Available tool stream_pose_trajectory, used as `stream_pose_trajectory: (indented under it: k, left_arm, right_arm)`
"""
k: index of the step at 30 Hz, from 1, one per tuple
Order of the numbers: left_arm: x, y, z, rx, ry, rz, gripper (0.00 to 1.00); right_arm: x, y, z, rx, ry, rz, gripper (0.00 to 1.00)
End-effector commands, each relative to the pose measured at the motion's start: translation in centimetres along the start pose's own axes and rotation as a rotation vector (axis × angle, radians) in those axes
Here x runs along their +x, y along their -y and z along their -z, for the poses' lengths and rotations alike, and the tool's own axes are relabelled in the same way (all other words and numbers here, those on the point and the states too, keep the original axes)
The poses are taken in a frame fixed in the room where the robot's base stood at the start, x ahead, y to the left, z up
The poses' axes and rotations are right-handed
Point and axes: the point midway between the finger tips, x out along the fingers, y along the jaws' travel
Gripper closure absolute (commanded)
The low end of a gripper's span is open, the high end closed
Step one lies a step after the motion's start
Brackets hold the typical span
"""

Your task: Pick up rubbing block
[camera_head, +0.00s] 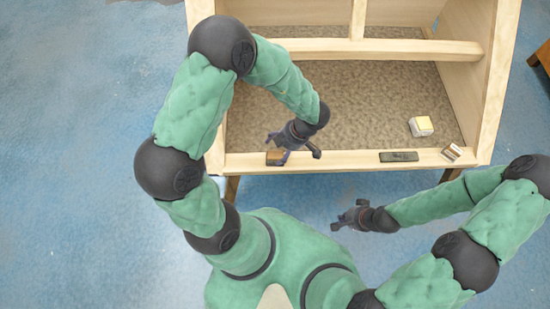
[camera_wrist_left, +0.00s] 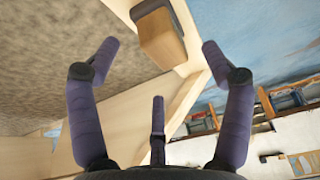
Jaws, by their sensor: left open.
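A small brown block with a dark grey side, which looks like the rubbing block (camera_head: 277,157), sits on the front wooden rail of the frame. In the left wrist view the block (camera_wrist_left: 162,40) lies between and beyond the spread fingers, apart from both. My left gripper (camera_head: 293,148) is open and empty, right above and beside the block. In the left wrist view the left gripper (camera_wrist_left: 160,48) shows three fingers, all clear of the block. My right gripper (camera_head: 348,215) is in front of the frame over the floor, with spread fingers and nothing in them.
The wooden frame (camera_head: 350,161) has raised walls and a speckled panel (camera_head: 365,95) inside. A dark green flat piece (camera_head: 399,156) and a brown-and-white block (camera_head: 452,152) lie on the front rail to the right. A pale yellow-and-white block (camera_head: 421,127) sits on the panel.

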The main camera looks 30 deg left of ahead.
Motion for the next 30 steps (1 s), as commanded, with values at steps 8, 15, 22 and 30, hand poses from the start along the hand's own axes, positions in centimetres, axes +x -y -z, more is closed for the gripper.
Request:
stream_pose_trajectory:
  k: [8,15,22,30]
  left_arm:
    - [3.0,-0.1,-0.3,0.000,0.000,0.000,0.20]
    - [5.0,-0.1,-0.2,0.001,0.000,0.001,0.20]
    - [4.9,-0.1,-0.1,0.001,0.000,0.000,0.28]
    - [4.9,-0.1,-0.1,0.001,0.000,0.000,0.82]
  right_arm:
    - [2.2,-0.8,0.1,0.000,0.000,0.000,1.00]
    - [3.4,-1.2,0.1,0.000,0.000,0.000,1.00]
    - [3.2,-1.1,0.1,0.000,0.000,0.000,1.00]
    - [3.2,-1.1,0.1,0.000,-0.001,0.000,1.00]
